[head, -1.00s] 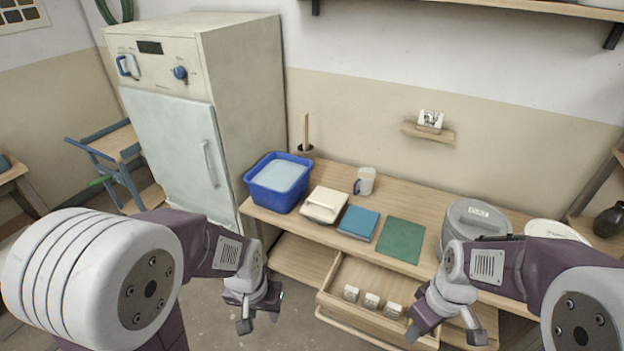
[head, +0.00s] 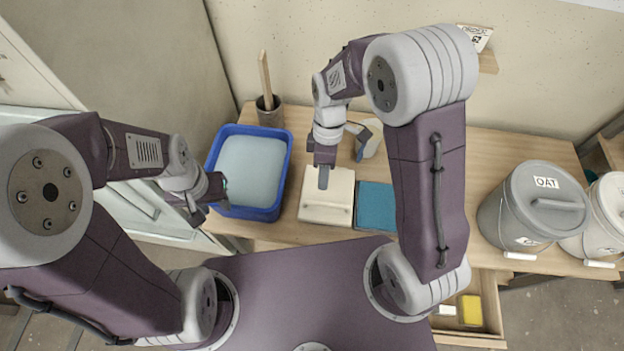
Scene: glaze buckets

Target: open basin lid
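A blue basin (head: 280,178) stands at the left end of the bench. A flat pale-blue surface (head: 250,170) fills its top; I cannot tell whether it is a lid or the contents. My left gripper (head: 207,205) is at the basin's left side with its fingers apart, and I see nothing between them. A cream box-like piece with a front handle (head: 335,205) lies right of the basin. My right gripper (head: 323,178) points down over the back of this piece. One grey finger shows; its grip and any contact are unclear.
A teal block (head: 375,207) lies right of the cream piece, partly behind my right arm. A mug (head: 371,140) and a pot with a stick (head: 269,110) stand behind. A grey lidded bucket (head: 518,222) and a white one (head: 605,225) stand right. An open drawer (head: 488,340) juts out below.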

